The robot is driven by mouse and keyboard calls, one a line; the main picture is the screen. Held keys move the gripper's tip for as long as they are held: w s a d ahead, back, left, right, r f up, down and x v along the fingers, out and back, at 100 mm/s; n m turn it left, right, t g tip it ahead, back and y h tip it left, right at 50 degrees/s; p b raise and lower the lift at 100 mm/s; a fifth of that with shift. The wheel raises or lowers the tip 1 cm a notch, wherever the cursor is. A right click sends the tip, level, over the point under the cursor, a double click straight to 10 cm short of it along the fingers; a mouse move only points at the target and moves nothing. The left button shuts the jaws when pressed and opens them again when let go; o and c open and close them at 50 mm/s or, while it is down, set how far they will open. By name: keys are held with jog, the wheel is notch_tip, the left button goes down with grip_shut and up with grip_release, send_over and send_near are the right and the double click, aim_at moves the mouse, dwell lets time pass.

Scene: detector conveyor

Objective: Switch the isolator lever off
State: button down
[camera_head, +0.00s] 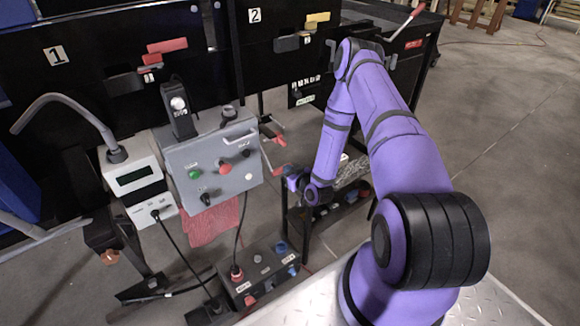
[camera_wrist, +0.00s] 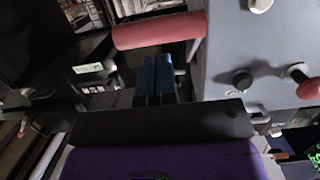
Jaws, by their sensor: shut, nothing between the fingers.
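The isolator lever appears to be the red-gripped handle at the right side of the grey control box (camera_head: 180,160). In the head view its red grip (camera_head: 279,169) sits just left of my gripper (camera_head: 286,173), which is small and partly hidden there. In the wrist view a red cylindrical grip (camera_wrist: 158,32) runs across the top, its right end beside the grey box (camera_wrist: 222,55). My gripper's dark blue fingers (camera_wrist: 155,60) are side by side, shut and empty, pointing at the grip. I cannot tell whether they touch it.
The box carries a green button (camera_head: 196,174), a red button (camera_head: 225,168) and a black knob (camera_head: 205,198). A white meter (camera_head: 135,180) with a cable stands left. A low dark box (camera_head: 258,270) lies below. Open floor (camera_head: 500,130) is at the right.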

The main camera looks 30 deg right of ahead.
jog(key=shift+w+f, duration=0.3)
jog(key=shift+f, duration=0.25)
jog(key=shift+w+f, duration=0.25)
jog(key=shift+f, duration=0.25)
jog(key=shift+r, duration=0.15)
